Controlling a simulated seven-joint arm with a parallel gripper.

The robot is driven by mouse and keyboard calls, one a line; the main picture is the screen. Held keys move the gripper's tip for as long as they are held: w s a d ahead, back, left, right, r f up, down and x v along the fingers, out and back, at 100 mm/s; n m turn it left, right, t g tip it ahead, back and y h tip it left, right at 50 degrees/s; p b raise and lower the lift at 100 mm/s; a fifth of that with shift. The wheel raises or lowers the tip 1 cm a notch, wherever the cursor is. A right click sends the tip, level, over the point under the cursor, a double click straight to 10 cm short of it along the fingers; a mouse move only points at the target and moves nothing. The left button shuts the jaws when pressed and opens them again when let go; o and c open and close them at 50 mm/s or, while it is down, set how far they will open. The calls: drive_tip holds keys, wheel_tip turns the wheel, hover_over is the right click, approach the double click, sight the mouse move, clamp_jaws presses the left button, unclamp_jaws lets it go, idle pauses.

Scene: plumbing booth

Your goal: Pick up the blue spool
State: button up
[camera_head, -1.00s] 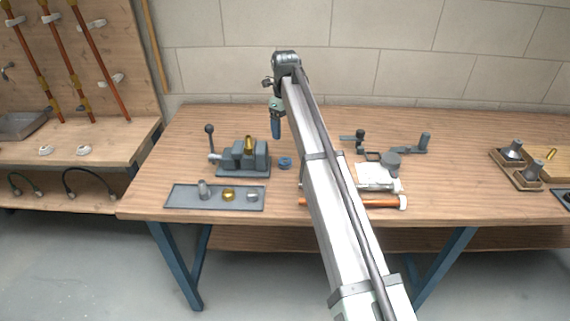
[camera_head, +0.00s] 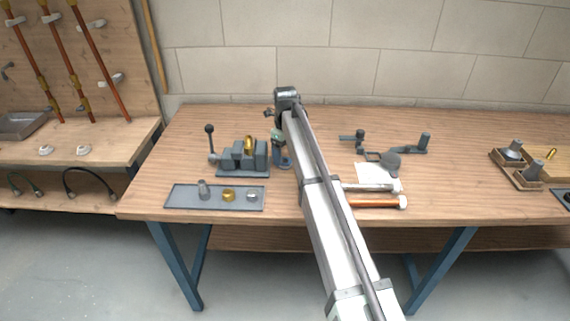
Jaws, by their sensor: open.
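The blue spool (camera_head: 286,163) is small and sits on the workbench just right of the grey vise. My gripper (camera_head: 279,158) is open and points down at the spool, beside the vise. The fingers overlap the spool in the picture and hide part of it. I cannot tell whether they touch it or stand on both sides of it.
The grey vise (camera_head: 243,158), holding a brass part, stands close on the left. A grey tray (camera_head: 180,197) with small fittings lies in front. Pipes (camera_head: 375,201), a white sheet (camera_head: 372,172) and grey tools (camera_head: 408,151) lie right of my arm. The bench's back is clear.

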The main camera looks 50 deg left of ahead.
sight(285, 163)
drive_tip(key=shift+f, duration=1.45)
drive_tip(key=shift+c, duration=0.4)
drive_tip(key=c, duration=1)
drive_tip(key=shift+r, duration=0.1)
